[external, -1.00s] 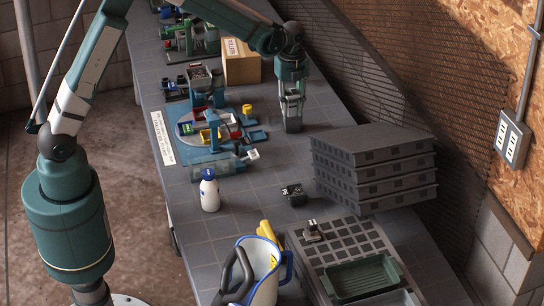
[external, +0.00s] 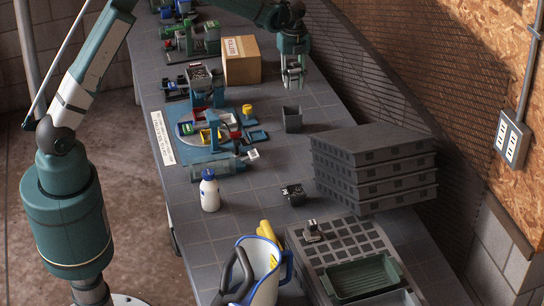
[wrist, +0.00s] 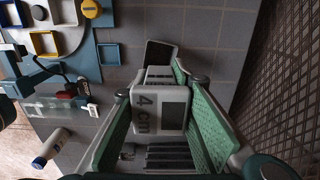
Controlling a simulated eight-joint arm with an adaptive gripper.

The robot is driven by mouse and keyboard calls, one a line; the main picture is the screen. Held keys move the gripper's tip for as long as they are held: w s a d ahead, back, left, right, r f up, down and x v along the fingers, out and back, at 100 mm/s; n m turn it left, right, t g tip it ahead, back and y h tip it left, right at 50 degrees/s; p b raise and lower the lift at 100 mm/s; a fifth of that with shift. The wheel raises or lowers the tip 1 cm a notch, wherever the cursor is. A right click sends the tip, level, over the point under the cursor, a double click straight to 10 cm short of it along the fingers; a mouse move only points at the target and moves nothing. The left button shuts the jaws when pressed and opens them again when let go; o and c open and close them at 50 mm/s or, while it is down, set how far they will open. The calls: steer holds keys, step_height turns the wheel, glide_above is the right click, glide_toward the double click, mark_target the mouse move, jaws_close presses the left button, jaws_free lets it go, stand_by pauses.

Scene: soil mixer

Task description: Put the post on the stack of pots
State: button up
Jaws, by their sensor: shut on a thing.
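A pale piece marked "4 cm", seemingly the post (wrist: 158,112), sits between my gripper's green fingers in the wrist view. My gripper (external: 293,80) is shut on it and raised above the table; in the external view the piece is hard to tell from the fingers. A dark grey square pot or nested stack of pots (external: 292,119) stands upright on the table below and nearer the camera than my gripper. Its dark top also shows in the wrist view (wrist: 161,53), partly hidden by the held piece. I cannot tell how many pots are nested.
A cardboard box (external: 241,60) stands left of my gripper. The mixer station on its blue base (external: 205,130) lies left of the pots. A stack of dark trays (external: 372,165) stands nearer the camera on the right. A mesh wall (external: 390,95) borders the table.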

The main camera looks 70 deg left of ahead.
glide_above(293, 110)
steer(key=shift+s+f, duration=0.1)
steer(key=shift+f, duration=3)
steer(key=shift+f+b, duration=0.3)
steer(key=shift+f, duration=1.55)
steer(key=shift+f, duration=0.15)
steer(key=o, duration=0.9)
step_height(293, 110, up, 12)
steer(key=shift+r+p, duration=0.15)
steer(key=shift+p, duration=0.2)
